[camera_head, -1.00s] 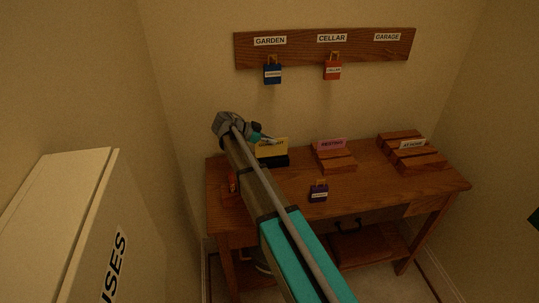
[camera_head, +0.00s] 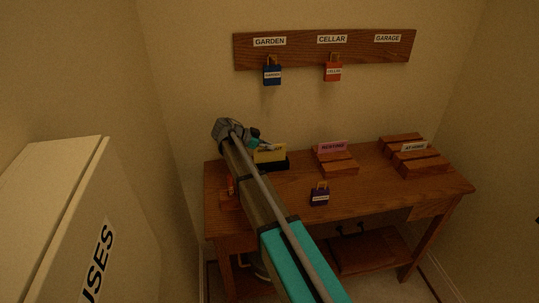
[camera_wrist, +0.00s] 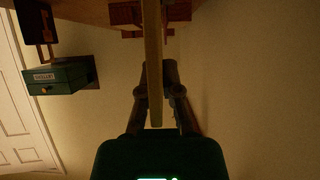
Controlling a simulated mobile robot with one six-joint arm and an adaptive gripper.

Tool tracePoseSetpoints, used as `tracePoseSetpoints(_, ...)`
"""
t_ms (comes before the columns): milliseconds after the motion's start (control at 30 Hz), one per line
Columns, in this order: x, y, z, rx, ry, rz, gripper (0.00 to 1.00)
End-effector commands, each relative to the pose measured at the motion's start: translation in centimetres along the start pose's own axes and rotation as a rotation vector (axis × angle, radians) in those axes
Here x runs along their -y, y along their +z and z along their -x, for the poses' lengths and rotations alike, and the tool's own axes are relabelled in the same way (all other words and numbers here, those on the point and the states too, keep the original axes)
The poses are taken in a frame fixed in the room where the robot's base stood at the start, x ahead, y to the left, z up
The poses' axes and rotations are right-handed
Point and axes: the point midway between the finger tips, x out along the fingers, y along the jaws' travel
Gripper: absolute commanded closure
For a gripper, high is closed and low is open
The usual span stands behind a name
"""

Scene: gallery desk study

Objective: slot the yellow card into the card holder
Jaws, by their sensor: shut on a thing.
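The yellow card (camera_head: 270,154) is at the back left of the desk, partly hidden by my arm. In the wrist view it shows edge-on as a pale upright strip (camera_wrist: 154,60) between the two fingers. My gripper (camera_head: 256,143) is shut on it; its jaws also show in the wrist view (camera_wrist: 158,92). A low black holder (camera_head: 280,163) stands on the desk right at the card's lower edge; whether the card sits in it or just behind or above it I cannot tell. A wooden block (camera_head: 340,168) holds a pink card (camera_head: 332,147).
A stepped wooden rack (camera_head: 420,163) with a white card (camera_head: 413,147) stands on the desk (camera_head: 375,190) at right. A purple padlock (camera_head: 319,195) stands near the front. Blue (camera_head: 272,75) and red (camera_head: 333,72) padlocks hang on the wall board (camera_head: 300,47). A pale cabinet (camera_head: 50,200) is at left.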

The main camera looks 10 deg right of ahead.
Motion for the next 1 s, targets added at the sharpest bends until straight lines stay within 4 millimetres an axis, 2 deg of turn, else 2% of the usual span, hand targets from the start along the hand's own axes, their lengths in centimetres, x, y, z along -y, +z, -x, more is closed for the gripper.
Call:
tracePoseSetpoints(33, -0.1, 0.8, -0.5, 0.0, 0.0, 0.0, 1.0)
tracePoseSetpoints(233, -0.1, 2.0, -1.1, 0.0, 0.0, 0.0, 1.0)
tracePoseSetpoints(867, -0.1, 2.6, -1.4, 0.0, -0.001, 0.0, 1.0)
tracePoseSetpoints(900, -0.1, 2.5, -1.3, 0.0, -0.001, 0.001, 0.87)
tracePoseSetpoints(1000, -0.1, 2.5, -1.3, 0.0, -0.001, 0.001, 0.68)
